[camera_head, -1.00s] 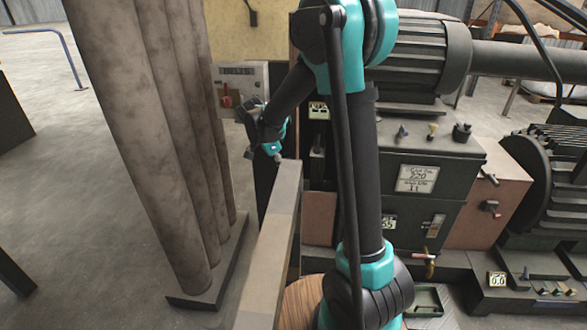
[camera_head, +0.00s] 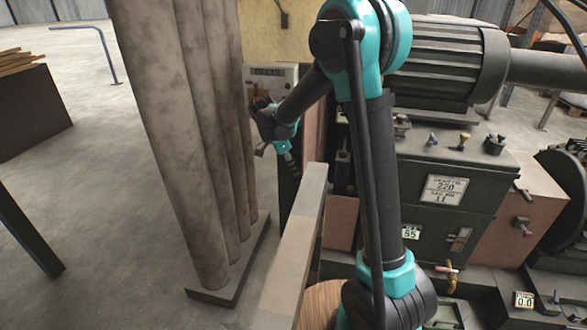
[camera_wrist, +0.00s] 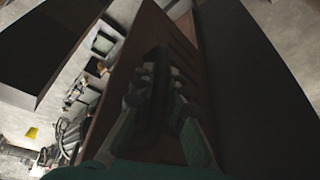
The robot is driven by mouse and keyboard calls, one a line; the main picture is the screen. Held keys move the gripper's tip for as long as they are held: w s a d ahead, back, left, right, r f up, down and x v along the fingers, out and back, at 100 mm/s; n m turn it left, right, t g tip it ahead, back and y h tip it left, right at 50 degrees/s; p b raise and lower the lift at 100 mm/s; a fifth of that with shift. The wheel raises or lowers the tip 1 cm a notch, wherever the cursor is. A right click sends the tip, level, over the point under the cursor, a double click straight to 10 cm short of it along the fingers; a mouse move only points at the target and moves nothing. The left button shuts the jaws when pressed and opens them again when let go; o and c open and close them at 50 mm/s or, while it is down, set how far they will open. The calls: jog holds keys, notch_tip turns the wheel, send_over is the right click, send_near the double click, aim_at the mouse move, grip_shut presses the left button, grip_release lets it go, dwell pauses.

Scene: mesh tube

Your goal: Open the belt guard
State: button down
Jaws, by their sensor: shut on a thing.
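What looks like the belt guard is a reddish-brown slotted panel (camera_wrist: 178,28) with a dark bar handle (camera_wrist: 157,72), filling the middle of the wrist view. My gripper (camera_wrist: 160,112) is shut on this handle, with its fingers on either side of it. In the head view my gripper (camera_head: 290,160) is low behind the long pale beam, beside a dark upright panel (camera_head: 290,195). The handle and the guard's front face are hidden there. I cannot tell how far the guard stands open.
Tall brown mottled tubes (camera_head: 190,150) stand on a dark base close left of my arm. A pale beam (camera_head: 300,235) runs in front of it. Dark machinery (camera_head: 450,190) with labels and knobs fills the right. Open concrete floor (camera_head: 90,190) lies left.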

jog(key=c, duration=1.5)
grip_release()
jog(key=shift+w+d, duration=0.1)
jog(key=shift+c, duration=0.2)
jog(key=v, duration=1.2)
